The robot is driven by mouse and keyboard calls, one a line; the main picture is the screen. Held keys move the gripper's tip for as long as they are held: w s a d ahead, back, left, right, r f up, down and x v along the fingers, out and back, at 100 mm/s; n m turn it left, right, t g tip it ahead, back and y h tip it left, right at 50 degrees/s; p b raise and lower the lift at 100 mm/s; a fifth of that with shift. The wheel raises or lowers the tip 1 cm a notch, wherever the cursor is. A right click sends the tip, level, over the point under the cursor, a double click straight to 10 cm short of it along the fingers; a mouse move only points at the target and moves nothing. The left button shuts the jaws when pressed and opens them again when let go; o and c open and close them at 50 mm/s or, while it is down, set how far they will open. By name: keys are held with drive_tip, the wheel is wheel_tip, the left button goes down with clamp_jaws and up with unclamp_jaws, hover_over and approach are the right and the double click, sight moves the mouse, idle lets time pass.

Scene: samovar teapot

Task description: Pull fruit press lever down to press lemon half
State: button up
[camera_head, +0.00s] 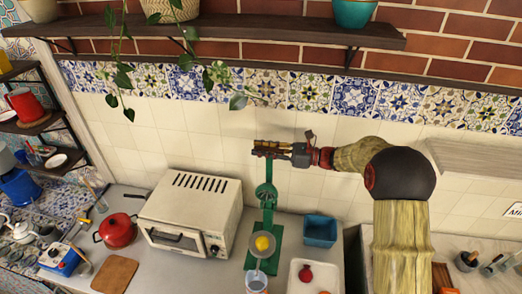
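The green fruit press (267,222) stands on the counter, just right of the white toaster oven. Its lever (269,170) points upward. A yellow lemon half (262,243) sits in the press's lower cup, and a clear glass (256,283) stands below it. My gripper (258,148) reaches in from the right at the top of the lever. Its fingers are at the lever's upper end; whether they are closed around it is too small to tell.
A white toaster oven (190,212) stands left of the press. A blue container (319,231) and a white tray (318,276) with red fruit (305,273) are to the right. A red pot (118,231) and a cutting board (115,273) lie further left. A wooden shelf (230,27) runs above.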

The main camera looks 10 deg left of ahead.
clamp_jaws()
idle(0.4)
drive_tip(key=shift+s, duration=0.1)
